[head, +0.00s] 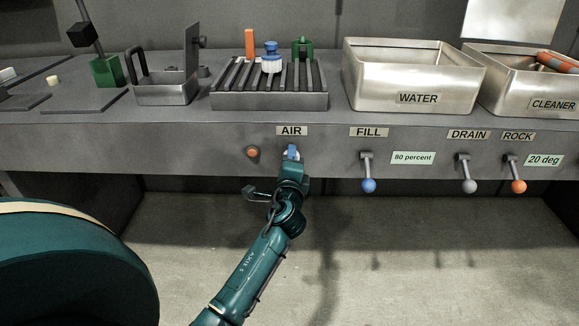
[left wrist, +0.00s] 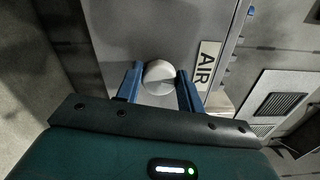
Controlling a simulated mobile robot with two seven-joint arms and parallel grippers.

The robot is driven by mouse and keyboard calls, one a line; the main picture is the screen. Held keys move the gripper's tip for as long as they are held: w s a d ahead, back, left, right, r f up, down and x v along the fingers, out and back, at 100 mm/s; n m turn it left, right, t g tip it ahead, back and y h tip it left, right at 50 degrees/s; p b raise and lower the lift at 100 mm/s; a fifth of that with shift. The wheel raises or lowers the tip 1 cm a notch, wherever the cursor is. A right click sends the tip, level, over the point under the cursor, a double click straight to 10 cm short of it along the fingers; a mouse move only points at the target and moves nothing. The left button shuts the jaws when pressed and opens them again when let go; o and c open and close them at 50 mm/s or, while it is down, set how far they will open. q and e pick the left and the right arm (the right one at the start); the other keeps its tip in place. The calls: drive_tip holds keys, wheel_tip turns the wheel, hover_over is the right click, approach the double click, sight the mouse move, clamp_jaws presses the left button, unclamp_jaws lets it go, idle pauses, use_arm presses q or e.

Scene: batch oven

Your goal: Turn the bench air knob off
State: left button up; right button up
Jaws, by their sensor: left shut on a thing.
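The air knob is on the bench's front face below the AIR label (head: 291,131). In the head view it is mostly hidden behind my left gripper (head: 291,153). In the left wrist view the knob (left wrist: 159,75) is round and pale, and it sits between the two blue fingers of my left gripper (left wrist: 160,88). The fingers are shut on it from both sides. The AIR label (left wrist: 207,65) appears to the right of the knob there. I cannot tell which way the knob is turned. My right gripper is not in view.
An orange button (head: 252,152) sits just left of the knob. To the right are the FILL lever (head: 368,185), DRAIN lever (head: 469,185) and ROCK lever (head: 518,185). A slatted rack (head: 270,101) and the WATER basin (head: 418,99) stand on the bench above.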

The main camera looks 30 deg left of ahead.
use_arm(q)
drive_tip(key=shift+f+n+b, duration=0.15)
drive_tip(key=shift+n+b, duration=0.4)
drive_tip(key=shift+n, duration=0.65)
drive_tip(key=o, duration=1)
drive_tip(key=shift+c, duration=0.2)
drive_tip(key=shift+s, duration=0.1)
